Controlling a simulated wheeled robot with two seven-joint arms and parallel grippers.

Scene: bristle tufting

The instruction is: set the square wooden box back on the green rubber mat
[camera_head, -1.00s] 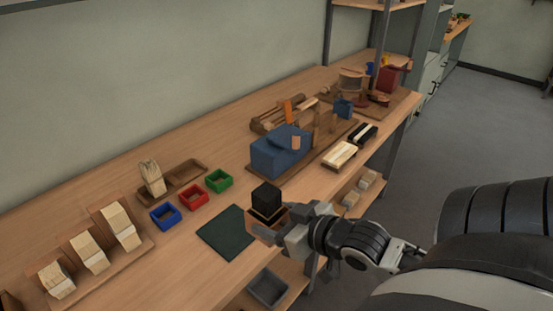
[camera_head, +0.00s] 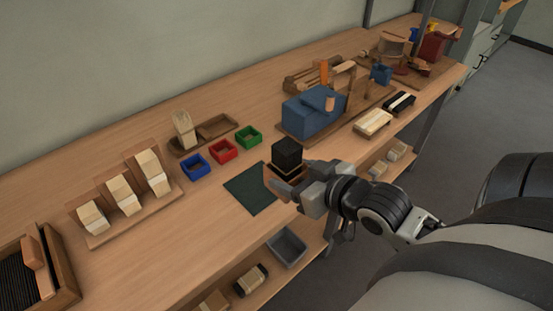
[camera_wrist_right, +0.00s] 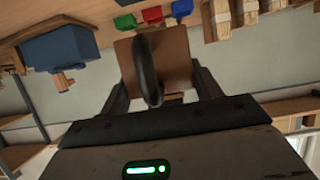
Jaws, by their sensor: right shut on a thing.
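The square wooden box (camera_head: 274,172) is in my right gripper (camera_head: 285,182), with a black block-like mass (camera_head: 287,153) standing up from it. In the head view, the box overlaps the right part of the dark green rubber mat (camera_head: 245,190); I cannot tell whether it touches the mat. The gripper covers much of the box and the mat's right corner. In the right wrist view, a brown face of the box (camera_wrist_right: 178,58) shows between the two fingers, with a dark curved piece before it. My left gripper is not in view.
Blue (camera_head: 195,166), red (camera_head: 223,151) and green (camera_head: 248,136) bins stand behind the mat. A blue block fixture (camera_head: 312,112) is farther along the bench. A grey bin (camera_head: 287,247) sits on the lower shelf.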

